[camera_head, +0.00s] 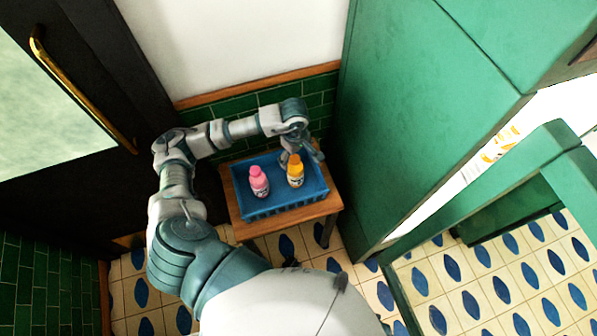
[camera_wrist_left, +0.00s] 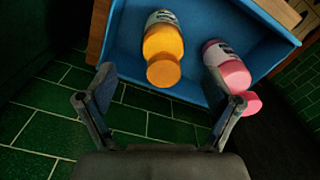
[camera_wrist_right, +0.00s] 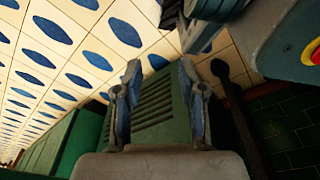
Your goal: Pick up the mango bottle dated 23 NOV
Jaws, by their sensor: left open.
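An orange bottle (camera_head: 295,171) with an orange cap stands in a blue crate (camera_head: 287,208) on a small wooden table. It also shows in the left wrist view (camera_wrist_left: 163,45), with a pale label too small to read. A pink bottle (camera_head: 259,182) stands to its left in the crate and shows at right in the left wrist view (camera_wrist_left: 226,62). My left gripper (camera_head: 306,155) is open and empty just behind and above the orange bottle. Its fingers (camera_wrist_left: 165,100) point toward both bottles. My right gripper (camera_wrist_right: 162,95) shows only in its own wrist view, with fingers apart and nothing between them.
The wooden table (camera_head: 238,222) stands against a green-tiled wall. A tall green cabinet (camera_head: 420,110) rises close on its right. A dark door with a brass handle (camera_head: 80,90) is at left. Patterned floor tiles (camera_head: 500,280) lie in front and to the right.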

